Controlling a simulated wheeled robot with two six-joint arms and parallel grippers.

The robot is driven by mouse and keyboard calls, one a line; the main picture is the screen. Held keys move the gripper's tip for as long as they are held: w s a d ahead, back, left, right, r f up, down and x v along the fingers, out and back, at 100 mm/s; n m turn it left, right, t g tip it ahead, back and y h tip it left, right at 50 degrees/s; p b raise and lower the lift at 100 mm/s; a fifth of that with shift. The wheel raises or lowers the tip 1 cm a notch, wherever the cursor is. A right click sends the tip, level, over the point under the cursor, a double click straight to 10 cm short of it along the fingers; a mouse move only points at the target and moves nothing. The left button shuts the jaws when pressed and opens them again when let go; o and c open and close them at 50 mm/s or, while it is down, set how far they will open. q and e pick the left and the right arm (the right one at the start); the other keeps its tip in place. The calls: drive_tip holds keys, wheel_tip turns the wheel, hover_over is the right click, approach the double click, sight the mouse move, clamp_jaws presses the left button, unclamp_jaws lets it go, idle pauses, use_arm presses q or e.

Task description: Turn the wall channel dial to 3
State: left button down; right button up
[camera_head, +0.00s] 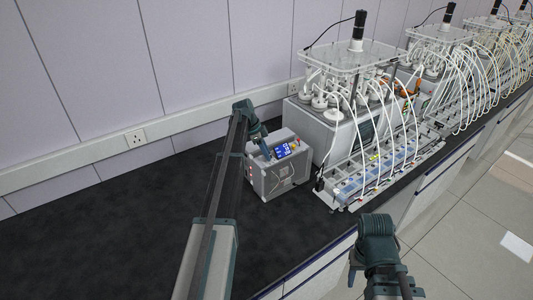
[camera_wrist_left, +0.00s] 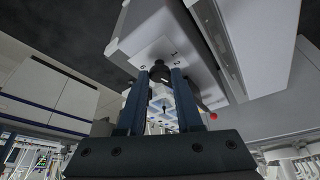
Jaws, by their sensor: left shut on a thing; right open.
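The channel dial (camera_wrist_left: 159,70) is a small dark knob on a white plate (camera_wrist_left: 152,50) with small printed digits around it. The plate is on the face of a grey box, seen close and tilted in the left wrist view. My left gripper (camera_wrist_left: 161,78) is shut on the dial, one blue finger on each side. Which digit the dial points to cannot be made out. My right gripper (camera_head: 354,270) is open and empty, beyond the bench's front edge.
The grey box has a lit blue screen (camera_head: 283,150) on top. A reactor with tubes and a clear lid (camera_head: 355,57) stands to its right, with a tube rack (camera_head: 340,202) in front. The black bench (camera_head: 110,230) is clear on the left.

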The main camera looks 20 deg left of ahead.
use_arm(q)
drive_tip(key=shift+m, duration=0.3)
drive_tip(key=c, duration=0.6)
unclamp_jaws()
drive_tip(key=p+v, duration=1.2)
drive_tip(key=v, duration=0.2)
drive_tip(key=shift+w+p, duration=0.1)
drive_tip(key=shift+p, duration=0.3)
drive_tip(key=shift+f, duration=0.1)
